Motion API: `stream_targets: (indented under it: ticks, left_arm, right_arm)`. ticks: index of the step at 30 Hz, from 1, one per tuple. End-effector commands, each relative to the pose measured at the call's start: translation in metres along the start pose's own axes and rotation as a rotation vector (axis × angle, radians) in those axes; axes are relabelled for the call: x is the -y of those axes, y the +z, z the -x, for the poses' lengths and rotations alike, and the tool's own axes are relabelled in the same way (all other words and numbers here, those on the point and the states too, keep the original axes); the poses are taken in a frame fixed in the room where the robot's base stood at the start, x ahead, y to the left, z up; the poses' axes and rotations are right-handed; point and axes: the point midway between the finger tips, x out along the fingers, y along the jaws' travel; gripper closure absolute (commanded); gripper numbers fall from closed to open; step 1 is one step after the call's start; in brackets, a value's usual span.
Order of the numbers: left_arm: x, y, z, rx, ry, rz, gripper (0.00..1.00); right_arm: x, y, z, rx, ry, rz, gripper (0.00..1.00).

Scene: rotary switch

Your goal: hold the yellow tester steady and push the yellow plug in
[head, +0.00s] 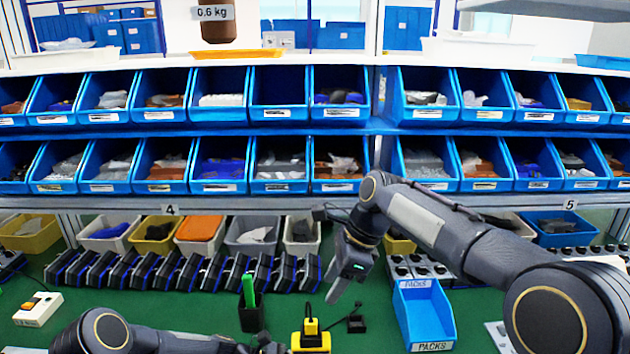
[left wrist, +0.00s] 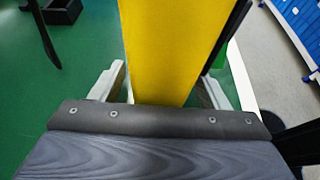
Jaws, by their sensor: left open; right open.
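The yellow tester (head: 311,345) stands at the bottom middle of the green bench in the head view, partly cut by the frame edge. The yellow plug (head: 311,326) sits upright at its top; how deep it is seated I cannot tell. In the left wrist view the tester (left wrist: 172,45) stands as a broad yellow body between the pale fingers of my open left gripper (left wrist: 165,92). In the head view my left gripper (head: 268,346) is low, just left of the tester. My right gripper (head: 334,290) is open and empty, pointing down above and right of the plug.
A dark holder with a green item (head: 250,305) stands left of the tester. A small black part with a cable (head: 356,323) lies to its right. A blue PACKS bin (head: 424,318) is further right. A row of black devices (head: 180,272) and stacked blue bins line the back.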

Motion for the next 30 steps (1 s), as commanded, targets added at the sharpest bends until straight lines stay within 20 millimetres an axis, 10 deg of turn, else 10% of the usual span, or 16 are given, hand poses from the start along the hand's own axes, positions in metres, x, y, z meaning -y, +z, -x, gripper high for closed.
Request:
stream_targets:
  ticks: [8, 21, 30]
  left_arm:
    - [-0.001, 0.0, 0.009, 0.0, 0.002, 0.0, 0.31]
    - [-0.001, -0.001, 0.094, -0.002, 0.004, 0.0, 0.31]
    - [0.0, -0.001, 0.12, -0.001, 0.0, 0.001, 0.31]
  right_arm:
    - [0.0, 0.0, 0.0, 0.0, 0.0, 0.0, 0.57]
    - [0.0, 0.0, 0.0, 0.0, 0.0, 0.0, 0.57]
    - [0.0, 0.0, 0.0, 0.0, 0.0, 0.0, 0.57]
